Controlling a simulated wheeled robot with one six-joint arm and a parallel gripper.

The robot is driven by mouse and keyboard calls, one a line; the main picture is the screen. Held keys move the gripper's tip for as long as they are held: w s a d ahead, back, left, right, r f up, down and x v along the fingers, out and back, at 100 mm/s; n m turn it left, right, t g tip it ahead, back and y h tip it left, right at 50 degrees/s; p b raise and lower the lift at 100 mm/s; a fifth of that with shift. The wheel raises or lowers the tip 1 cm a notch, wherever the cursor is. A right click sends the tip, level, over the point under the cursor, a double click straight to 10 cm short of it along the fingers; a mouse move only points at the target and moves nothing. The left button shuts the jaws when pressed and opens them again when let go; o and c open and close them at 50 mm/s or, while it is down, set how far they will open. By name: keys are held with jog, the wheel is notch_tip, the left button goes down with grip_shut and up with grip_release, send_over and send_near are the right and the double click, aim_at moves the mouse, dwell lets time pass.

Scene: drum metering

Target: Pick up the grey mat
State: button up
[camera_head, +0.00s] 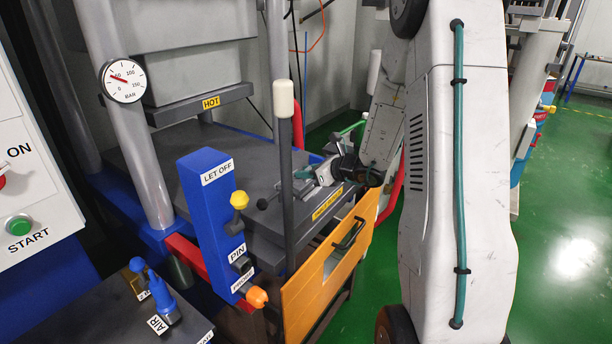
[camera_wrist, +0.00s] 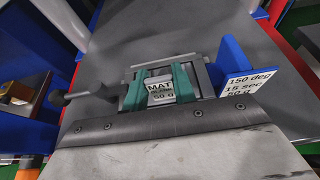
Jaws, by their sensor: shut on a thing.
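The grey mat (camera_wrist: 160,86), with a label reading "MAT" and "50 g", sits between the two teal fingertips of my gripper (camera_wrist: 159,92) in the wrist view. The fingers are shut on it from both sides. A grey metal frame shows around and behind the mat. I cannot tell whether the mat still touches the surface beneath. In the head view my gripper (camera_head: 318,176) is low over the dark press table, near its right front corner. The mat cannot be made out clearly there.
A blue block (camera_wrist: 233,64) with a "150 deg, 15 sec, 50 g" card stands right of the gripper. A dark upright lever (camera_head: 285,170) and a blue "LET OFF" post (camera_head: 207,205) stand left. An orange panel (camera_head: 325,280) hangs in front. A "HOT" plate (camera_head: 200,105) is above.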

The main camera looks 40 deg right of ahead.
aim_at(308, 167)
jog(key=shift+r, duration=0.45)
notch_tip(308, 167, up, 2)
jog(key=shift+r, duration=0.25)
jog(key=s+d+r, duration=0.1)
jog(key=s, duration=1.5)
jog(key=shift+d, duration=0.4)
